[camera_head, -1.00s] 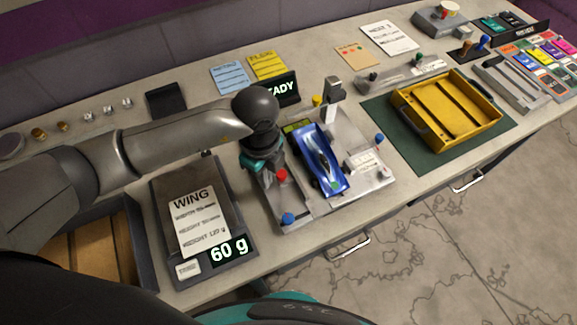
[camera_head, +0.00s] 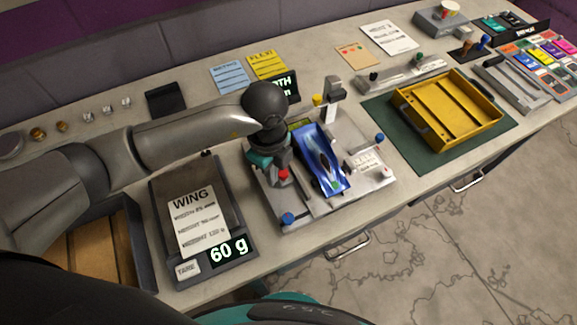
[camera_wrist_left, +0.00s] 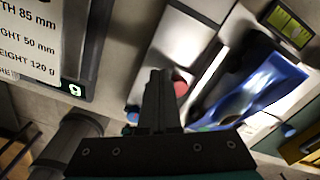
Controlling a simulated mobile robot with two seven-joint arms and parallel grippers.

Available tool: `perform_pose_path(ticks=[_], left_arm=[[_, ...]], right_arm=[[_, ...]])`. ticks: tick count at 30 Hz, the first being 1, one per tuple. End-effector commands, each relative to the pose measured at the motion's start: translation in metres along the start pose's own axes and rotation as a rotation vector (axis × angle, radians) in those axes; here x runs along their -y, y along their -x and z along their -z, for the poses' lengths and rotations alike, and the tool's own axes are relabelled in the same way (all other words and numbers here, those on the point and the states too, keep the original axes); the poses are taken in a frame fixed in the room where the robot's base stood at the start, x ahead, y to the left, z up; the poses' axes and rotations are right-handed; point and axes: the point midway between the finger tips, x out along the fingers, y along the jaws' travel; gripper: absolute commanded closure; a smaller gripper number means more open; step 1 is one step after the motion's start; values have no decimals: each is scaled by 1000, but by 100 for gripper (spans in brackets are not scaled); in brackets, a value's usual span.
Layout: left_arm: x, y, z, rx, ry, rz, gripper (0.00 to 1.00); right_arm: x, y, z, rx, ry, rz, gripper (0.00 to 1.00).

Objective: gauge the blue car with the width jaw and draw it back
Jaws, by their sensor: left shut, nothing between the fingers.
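The blue car (camera_head: 320,162) sits in the gauge station (camera_head: 345,195) and also shows at the right of the left wrist view (camera_wrist_left: 255,97). The width jaw's red knob (camera_head: 284,175) is left of the car and shows in the left wrist view (camera_wrist_left: 180,88). My left gripper (camera_head: 279,172) is shut and empty, its fingertips (camera_wrist_left: 157,75) close beside the red knob on its left. I cannot tell whether they touch. The jaw's edge against the car is partly hidden by my gripper. My right gripper is not in view.
The scale (camera_head: 245,262) reads 60 g, left of the station. A dark display (camera_head: 283,88) behind my wrist shows part of a width reading. Blue knobs (camera_head: 288,218) stand on the station. A yellow tray (camera_head: 440,140) lies on a green mat to the right.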

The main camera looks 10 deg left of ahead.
Motion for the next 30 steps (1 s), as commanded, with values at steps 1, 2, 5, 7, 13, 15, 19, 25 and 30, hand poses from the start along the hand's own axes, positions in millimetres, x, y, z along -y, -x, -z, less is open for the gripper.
perform_pose_path(ticks=[1,2,5,7,13,15,19,25,30], left_arm=[[1,0,1,0,0,1,100],[2,0,1,0,0,1,100],[3,0,2,0,0,2,100],[4,0,2,0,0,2,100],[7,0,4,0,0,1,100],[8,0,4,0,0,1,100],[9,0,5,0,0,1,100],[12,0,7,0,-1,1,100],[14,0,8,0,0,1,100]], right_arm=[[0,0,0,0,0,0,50],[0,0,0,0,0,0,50],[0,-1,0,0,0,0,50],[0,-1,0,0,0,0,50],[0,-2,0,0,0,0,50],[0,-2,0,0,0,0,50],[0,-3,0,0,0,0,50],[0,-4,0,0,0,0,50],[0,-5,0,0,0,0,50]])
